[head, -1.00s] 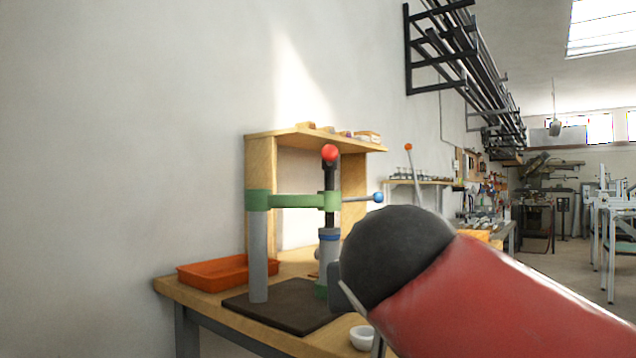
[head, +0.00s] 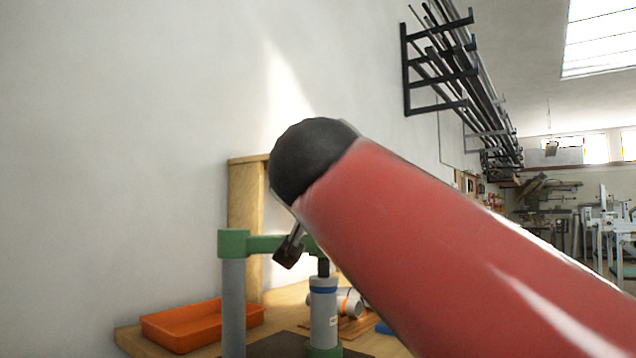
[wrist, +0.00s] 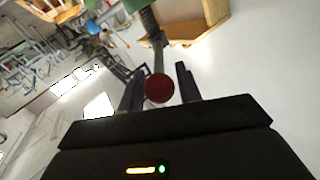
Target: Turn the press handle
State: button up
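The press shows in the head view as a green crossbar (head: 262,245) on grey posts, with a grey cylinder (head: 322,315) with a blue band at its right. My arm hides the press's upper right part. In the wrist view a dark red ball knob (wrist: 159,88) on a thin grey rod (wrist: 159,58) lies between the two fingers of my gripper (wrist: 160,68). The fingers are apart, with narrow gaps seen beside the knob. I cannot tell how deep the knob sits between them.
An orange tray (head: 195,325) lies on the wooden bench at the left. A wooden upright (head: 245,200) stands behind the press. A black wall rack (head: 440,70) with bars is high at the right. The white wall at the left is clear.

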jog(key=shift+w, duration=0.85)
grip_shut()
